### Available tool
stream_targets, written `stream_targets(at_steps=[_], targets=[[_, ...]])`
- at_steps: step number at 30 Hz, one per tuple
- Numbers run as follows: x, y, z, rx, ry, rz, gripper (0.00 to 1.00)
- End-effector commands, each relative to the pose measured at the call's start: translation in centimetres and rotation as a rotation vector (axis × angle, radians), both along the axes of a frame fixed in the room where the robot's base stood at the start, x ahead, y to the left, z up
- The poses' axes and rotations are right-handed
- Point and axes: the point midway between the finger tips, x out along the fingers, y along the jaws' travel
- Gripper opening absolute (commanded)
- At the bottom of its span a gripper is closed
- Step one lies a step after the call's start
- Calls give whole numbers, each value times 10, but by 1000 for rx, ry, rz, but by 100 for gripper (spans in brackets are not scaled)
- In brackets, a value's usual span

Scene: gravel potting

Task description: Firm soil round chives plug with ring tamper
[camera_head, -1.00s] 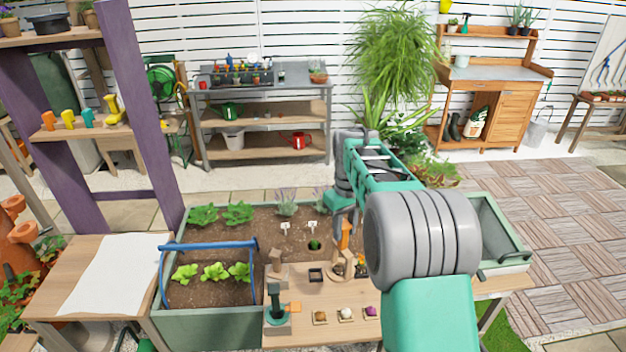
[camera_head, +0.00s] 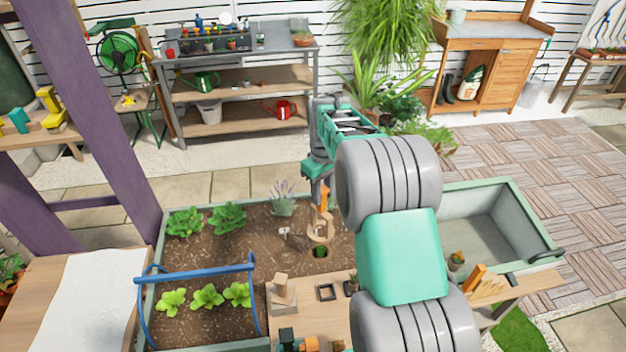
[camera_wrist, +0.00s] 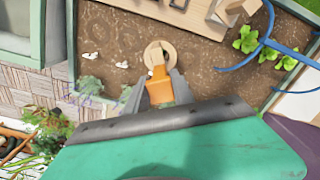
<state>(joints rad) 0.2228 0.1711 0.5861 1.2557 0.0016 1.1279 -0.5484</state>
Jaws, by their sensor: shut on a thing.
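My gripper (camera_head: 321,190) is shut on the orange handle (camera_head: 323,199) of the ring tamper. The tamper's pale wooden ring (camera_head: 320,232) hangs below, over the soil bed (camera_head: 250,245). The chives plug (camera_head: 320,251), a small dark green tuft in the soil, shows just below the ring in the head view. In the wrist view, my gripper (camera_wrist: 155,95) holds the orange handle (camera_wrist: 159,88), with the round wooden ring (camera_wrist: 160,52) beyond it against brown soil. The plug cannot be made out there. Whether the ring touches the soil is unclear.
A wooden work board (camera_head: 310,315) with blocks and a small square frame lies in front. An empty green-rimmed trough (camera_head: 490,225) is at right.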

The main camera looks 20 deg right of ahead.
Motion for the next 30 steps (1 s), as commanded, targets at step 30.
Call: stream_targets(at_steps=[30], targets=[[0, 0, -104, 0, -1, 0, 0]])
